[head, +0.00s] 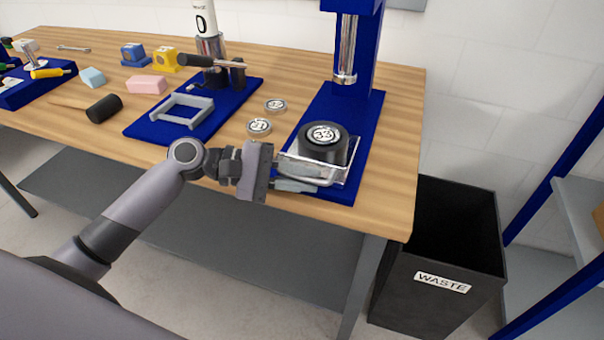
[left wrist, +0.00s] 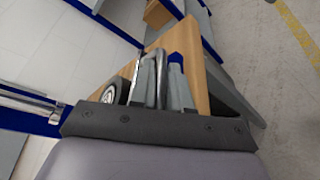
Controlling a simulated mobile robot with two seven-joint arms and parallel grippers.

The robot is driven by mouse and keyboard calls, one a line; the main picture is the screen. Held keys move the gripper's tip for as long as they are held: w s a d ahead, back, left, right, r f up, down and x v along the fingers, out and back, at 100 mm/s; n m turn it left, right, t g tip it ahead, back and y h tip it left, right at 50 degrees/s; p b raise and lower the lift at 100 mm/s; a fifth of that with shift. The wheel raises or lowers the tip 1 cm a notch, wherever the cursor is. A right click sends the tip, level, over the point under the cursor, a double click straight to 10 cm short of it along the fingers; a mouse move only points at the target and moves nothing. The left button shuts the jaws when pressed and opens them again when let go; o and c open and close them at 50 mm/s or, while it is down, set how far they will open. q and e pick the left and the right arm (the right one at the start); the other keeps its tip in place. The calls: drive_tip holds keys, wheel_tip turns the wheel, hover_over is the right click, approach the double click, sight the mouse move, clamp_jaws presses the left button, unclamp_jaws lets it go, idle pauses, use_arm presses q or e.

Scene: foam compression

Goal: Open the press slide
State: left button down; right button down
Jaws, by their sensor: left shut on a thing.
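The press (head: 355,60) stands on a blue base at the table's right end, its shiny ram (head: 346,50) raised above. The press slide (head: 345,176) lies at the front of this base, with a black round piece marked 33 (head: 323,142) on it. My left gripper (head: 303,171) is at the slide's front left. It is shut on the slide's metal handle, a bar (left wrist: 161,78) that shows between the fingers in the left wrist view. The fingers partly hide the slide's front edge. My right gripper is in neither view.
Two metal discs (head: 259,126) (head: 275,105) lie left of the press. A second blue-based device (head: 190,110), foam blocks (head: 147,84) and a black cylinder (head: 104,108) are further left. A black waste bin (head: 436,295) stands on the floor to the right.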

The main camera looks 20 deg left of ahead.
use_arm(q)
drive_tip(key=shift+s, duration=0.1)
idle(0.3)
drive_tip(key=c, duration=1.4)
unclamp_jaws()
drive_tip(key=shift+c, duration=0.2)
drive_tip(key=shift+a, duration=0.15)
drive_tip(key=b+v, duration=0.1)
drive_tip(key=v, duration=0.5)
drive_tip(key=shift+s+a+r, duration=0.2)
drive_tip(key=shift+a, duration=0.2)
